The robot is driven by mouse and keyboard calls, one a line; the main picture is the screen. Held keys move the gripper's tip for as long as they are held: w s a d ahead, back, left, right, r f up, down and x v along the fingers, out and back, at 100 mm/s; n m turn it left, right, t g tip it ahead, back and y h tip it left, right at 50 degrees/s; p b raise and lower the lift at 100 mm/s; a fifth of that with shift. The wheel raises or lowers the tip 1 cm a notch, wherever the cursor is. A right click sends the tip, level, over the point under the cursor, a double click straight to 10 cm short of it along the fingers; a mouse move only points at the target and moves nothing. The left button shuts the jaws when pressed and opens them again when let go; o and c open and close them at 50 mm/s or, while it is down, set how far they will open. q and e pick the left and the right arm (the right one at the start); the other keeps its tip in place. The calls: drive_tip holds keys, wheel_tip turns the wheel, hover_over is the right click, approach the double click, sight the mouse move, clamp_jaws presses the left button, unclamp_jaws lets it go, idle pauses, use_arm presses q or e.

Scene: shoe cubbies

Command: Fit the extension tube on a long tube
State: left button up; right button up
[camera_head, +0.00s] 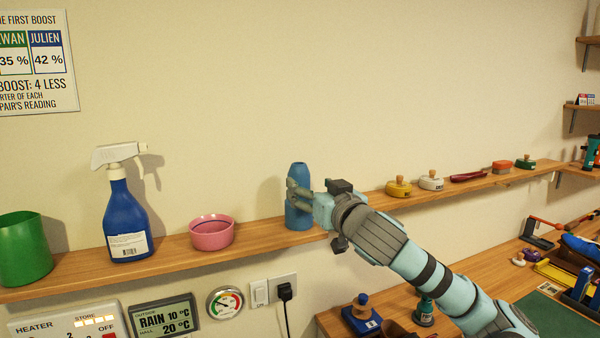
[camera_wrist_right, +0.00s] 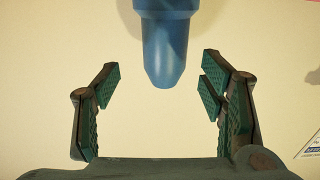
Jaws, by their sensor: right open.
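A blue tube (camera_head: 299,218) with a narrower, tapered top stands upright on the wall shelf; it may be the extension tube. In the right wrist view the blue tube (camera_wrist_right: 165,35) comes in from the top edge, its narrow end between and just beyond the fingers. My right gripper (camera_head: 297,193) is at the tube's upper part, its fingers partly hiding it. In the wrist view my right gripper (camera_wrist_right: 160,78) is open, with clear gaps on both sides of the tube. I cannot make out a separate long tube. My left gripper is out of view.
The wall shelf (camera_head: 170,256) also holds a green cup (camera_head: 24,248), a blue spray bottle (camera_head: 127,222), a pink bowl (camera_head: 211,233) and a yellow-based stamp (camera_head: 398,188). The wall is close behind. A cluttered workbench (camera_head: 470,268) lies below right.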

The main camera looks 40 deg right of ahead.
sight(303, 183)
drive_tip(key=shift+p+x, duration=0.35)
drive_tip(key=shift+x, duration=0.4)
drive_tip(key=x, duration=0.1)
drive_tip(key=p+x, duration=0.1)
drive_tip(key=x, duration=0.1)
drive_tip(key=p+x, duration=0.1)
drive_tip(key=shift+w+a, duration=0.2)
drive_tip(key=shift+w, duration=0.1)
drive_tip(key=shift+w+d+f, duration=0.1)
drive_tip(key=shift+w+f, duration=0.05)
drive_tip(key=shift+w, duration=0.15)
drive_tip(key=shift+s, duration=0.15)
drive_tip(key=c, duration=1.3)
